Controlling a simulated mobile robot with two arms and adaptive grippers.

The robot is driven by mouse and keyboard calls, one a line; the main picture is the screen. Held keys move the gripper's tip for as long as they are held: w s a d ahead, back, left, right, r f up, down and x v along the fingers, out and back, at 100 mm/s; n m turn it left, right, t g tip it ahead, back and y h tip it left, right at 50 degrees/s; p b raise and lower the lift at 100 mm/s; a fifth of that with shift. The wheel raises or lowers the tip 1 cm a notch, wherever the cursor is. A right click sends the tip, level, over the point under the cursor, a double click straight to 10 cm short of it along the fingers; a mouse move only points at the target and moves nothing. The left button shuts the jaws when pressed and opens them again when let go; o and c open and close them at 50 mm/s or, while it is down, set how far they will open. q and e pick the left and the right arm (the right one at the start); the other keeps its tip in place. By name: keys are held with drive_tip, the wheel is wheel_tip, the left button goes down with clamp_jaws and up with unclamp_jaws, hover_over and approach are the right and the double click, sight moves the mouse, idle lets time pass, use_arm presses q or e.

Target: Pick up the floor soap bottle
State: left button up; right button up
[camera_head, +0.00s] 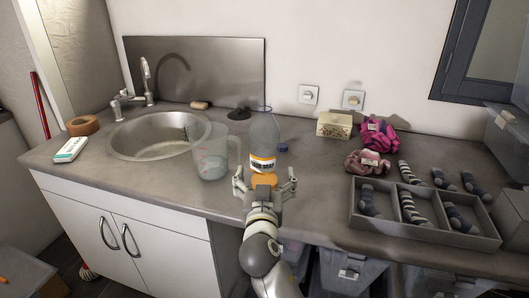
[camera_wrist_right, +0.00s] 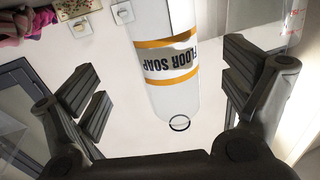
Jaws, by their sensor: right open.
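The floor soap bottle (camera_head: 264,134) stands upright on the counter between the measuring jug and the wall sockets. It is clear-white with orange bands and a label, and has a ring at its top. In the right wrist view the bottle (camera_wrist_right: 167,65) appears upside down, its FLOOR SOAP label facing me. My right gripper (camera_head: 264,177) is open and empty in front of the bottle's lower part, which it partly hides. In the wrist view the bottle lies between the finger directions (camera_wrist_right: 165,85), with gaps on both sides. My left gripper is not in view.
A clear measuring jug (camera_head: 211,158) stands close left of the bottle, beside the sink (camera_head: 152,153). A patterned box (camera_head: 334,126), pink cloths (camera_head: 379,137) and a grey divided tray (camera_head: 427,232) of socks lie farther right.

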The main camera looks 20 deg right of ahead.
sight(265, 166)
drive_tip(key=shift+x, duration=1.2)
drive_tip(key=shift+w+r+p, duration=0.25)
drive_tip(key=shift+w+p, duration=0.1)
drive_tip(key=shift+w, duration=0.05)
drive_tip(key=p+x, duration=0.1)
drive_tip(key=x, duration=0.2)
drive_tip(key=shift+w+a+r, duration=0.1)
drive_tip(key=shift+w+a, duration=0.05)
drive_tip(key=shift+w, duration=0.1)
drive_tip(key=shift+w+d, duration=0.2)
drive_tip(key=shift+w, duration=0.25)
drive_tip(key=c, duration=1.1)
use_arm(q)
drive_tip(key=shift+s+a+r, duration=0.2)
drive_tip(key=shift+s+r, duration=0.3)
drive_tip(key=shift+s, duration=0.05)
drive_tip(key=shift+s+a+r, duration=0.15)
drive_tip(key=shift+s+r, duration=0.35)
use_arm(e)
drive_tip(key=shift+c, duration=0.6)
